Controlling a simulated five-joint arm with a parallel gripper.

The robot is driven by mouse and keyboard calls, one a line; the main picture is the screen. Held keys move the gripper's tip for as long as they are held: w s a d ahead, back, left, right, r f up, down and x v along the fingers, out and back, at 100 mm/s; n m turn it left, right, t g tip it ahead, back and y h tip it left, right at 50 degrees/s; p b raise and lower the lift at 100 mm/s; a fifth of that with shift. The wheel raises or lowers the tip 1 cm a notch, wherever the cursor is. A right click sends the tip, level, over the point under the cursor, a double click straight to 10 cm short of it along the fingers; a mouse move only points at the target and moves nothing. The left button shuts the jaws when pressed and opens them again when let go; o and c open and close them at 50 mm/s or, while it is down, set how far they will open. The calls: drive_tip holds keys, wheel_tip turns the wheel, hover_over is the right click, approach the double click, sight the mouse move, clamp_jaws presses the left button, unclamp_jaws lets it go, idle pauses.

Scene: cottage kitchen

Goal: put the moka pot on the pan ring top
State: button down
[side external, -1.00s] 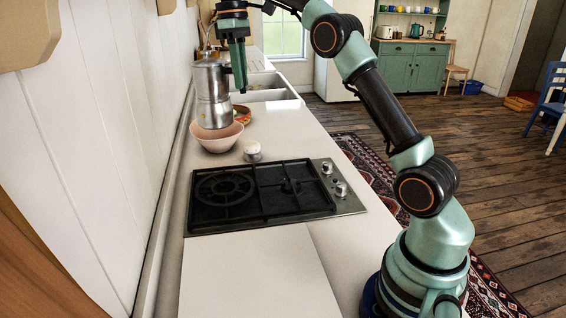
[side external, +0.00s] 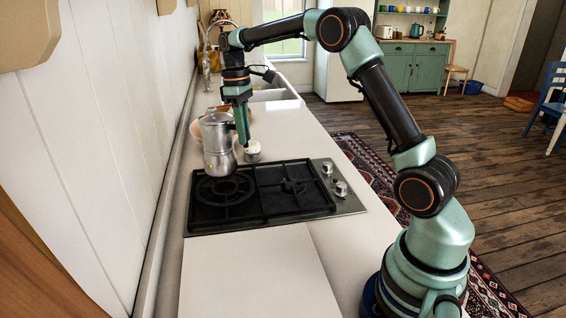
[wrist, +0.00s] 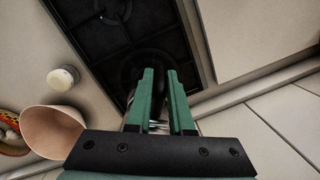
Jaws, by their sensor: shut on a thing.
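The silver moka pot (side external: 218,147) is upright in the side view, with its base in front of the back part of the left pan ring (side external: 225,189). A small gap or contact under it cannot be told. My gripper (side external: 242,135) is shut on the pot's side and points down. In the wrist view my gripper (wrist: 160,72) shows its two green fingers close together with something dark between them; the pot is mostly hidden there. The black hob (side external: 262,212) has a larger ring at left and a smaller one at right.
A pink bowl (wrist: 53,131) and a small white-topped jar (side external: 253,152) stand behind the hob; the bowl is mostly hidden by the pot in the side view. Knobs (side external: 340,188) sit at the hob's right. The counter in front (side external: 250,265) is clear. A white wall runs along the left.

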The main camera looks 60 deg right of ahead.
sight(245, 148)
wheel_tip(245, 148, down, 6)
idle(0.5)
drive_tip(key=c, duration=0.8)
unclamp_jaws()
drive_tip(key=shift+f, duration=0.2)
drive_tip(key=shift+r, duration=0.15)
